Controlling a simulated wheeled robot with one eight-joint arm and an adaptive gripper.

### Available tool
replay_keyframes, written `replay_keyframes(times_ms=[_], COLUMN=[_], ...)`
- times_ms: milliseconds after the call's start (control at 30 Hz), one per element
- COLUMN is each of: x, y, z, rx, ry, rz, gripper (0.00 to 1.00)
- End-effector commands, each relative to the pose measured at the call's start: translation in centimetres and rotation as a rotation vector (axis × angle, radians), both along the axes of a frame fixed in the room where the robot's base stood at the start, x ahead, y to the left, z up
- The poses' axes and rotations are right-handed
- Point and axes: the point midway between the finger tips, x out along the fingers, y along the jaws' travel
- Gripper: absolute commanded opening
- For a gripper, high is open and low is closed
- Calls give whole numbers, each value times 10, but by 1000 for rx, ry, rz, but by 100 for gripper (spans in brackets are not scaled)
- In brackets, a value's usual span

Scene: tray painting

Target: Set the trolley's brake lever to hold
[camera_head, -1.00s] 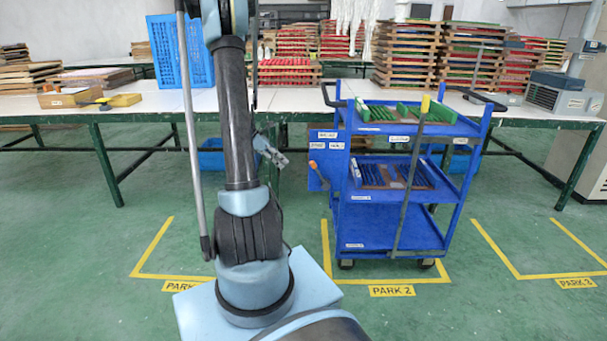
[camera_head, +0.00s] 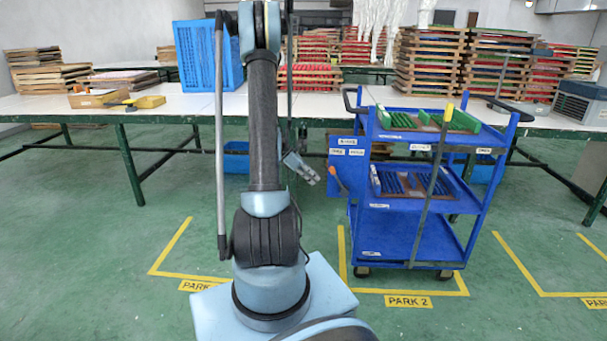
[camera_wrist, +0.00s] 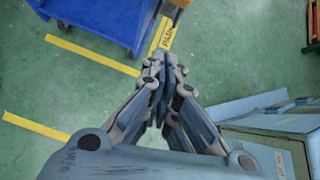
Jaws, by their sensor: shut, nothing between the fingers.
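The blue trolley (camera_head: 405,232) stands in the yellow-marked PARK 2 bay. A blue side panel (camera_head: 345,162) with small white labels is on its left. The brake lever (camera_head: 338,181), with an orange handle, slants on this panel, its top tilted to the left. I cannot read which label it points at. My gripper (camera_head: 313,179) is just left of the lever and looks apart from it. In the wrist view my gripper (camera_wrist: 161,62) is shut and empty. A bit of orange shows behind its fingertips there, and the trolley's corner (camera_wrist: 95,18) is at the top.
The trolley carries trays with green and dark slats and a yellow-topped upright post (camera_head: 437,165). A long white table (camera_head: 170,110) with green legs runs behind it. A blue crate (camera_head: 237,160) is under the table. Green floor is clear left of the trolley.

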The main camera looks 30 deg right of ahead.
Motion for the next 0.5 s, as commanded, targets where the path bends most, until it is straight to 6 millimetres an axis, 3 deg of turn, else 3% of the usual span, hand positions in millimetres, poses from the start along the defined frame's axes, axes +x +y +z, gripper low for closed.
replay_keyframes(times_ms=[167,500], x=[-9,-19], y=[-17,-46], z=[-20,-1], rx=[0,0], ry=[0,0], rz=[-3,-1], gripper=[0,0])
